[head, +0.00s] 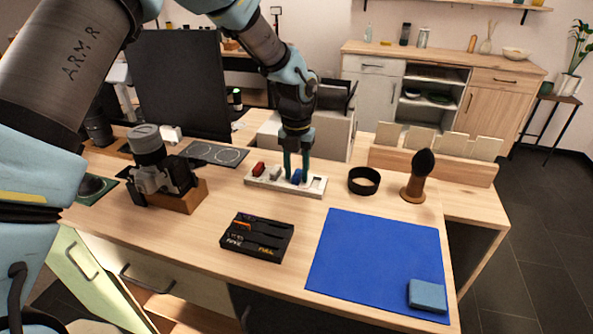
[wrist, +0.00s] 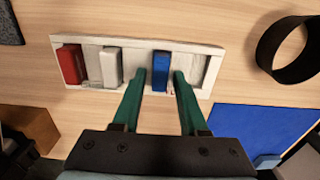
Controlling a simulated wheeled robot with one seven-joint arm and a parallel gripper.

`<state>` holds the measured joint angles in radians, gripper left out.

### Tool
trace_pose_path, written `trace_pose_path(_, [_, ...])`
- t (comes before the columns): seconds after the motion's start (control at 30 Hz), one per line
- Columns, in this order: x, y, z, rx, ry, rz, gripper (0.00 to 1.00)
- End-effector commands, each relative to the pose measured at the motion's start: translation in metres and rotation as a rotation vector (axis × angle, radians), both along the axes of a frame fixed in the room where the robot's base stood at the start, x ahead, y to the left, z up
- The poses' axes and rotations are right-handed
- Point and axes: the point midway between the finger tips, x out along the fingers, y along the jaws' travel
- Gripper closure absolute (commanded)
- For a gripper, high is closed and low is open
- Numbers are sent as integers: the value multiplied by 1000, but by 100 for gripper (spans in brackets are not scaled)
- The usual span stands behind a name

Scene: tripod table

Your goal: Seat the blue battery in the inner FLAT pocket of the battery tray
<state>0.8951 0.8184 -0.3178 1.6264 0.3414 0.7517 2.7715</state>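The blue battery (head: 297,176) stands in a white holder (head: 318,188) alongside a red battery (head: 258,169) and a white one (head: 276,172). My gripper (head: 296,179) points down over the holder. In the wrist view, my gripper's green fingers (wrist: 160,76) are on either side of the blue battery (wrist: 161,70), with a small gap at each side. It is open and not gripping. The black battery tray (head: 257,254) lies nearer the front of the table, with lettering on its front edge and an orange piece (head: 243,226) at its left. Its pockets are too small to read clearly.
A black ring (head: 364,181) and a brush on a wooden stand (head: 417,178) are right of the holder. A blue mat (head: 375,262) with a blue cloth block (head: 427,295) is right of the tray. A camera (head: 163,177) stands at left. Bare wood separates holder and tray.

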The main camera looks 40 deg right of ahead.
Motion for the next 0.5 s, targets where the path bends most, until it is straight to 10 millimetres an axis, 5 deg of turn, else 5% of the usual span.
trace_pose_path(0.33, [0, 0, 2, 0, 0, 0, 48])
trace_pose_path(0.5, [0, -1, 18, -4, -1, 0, 48])
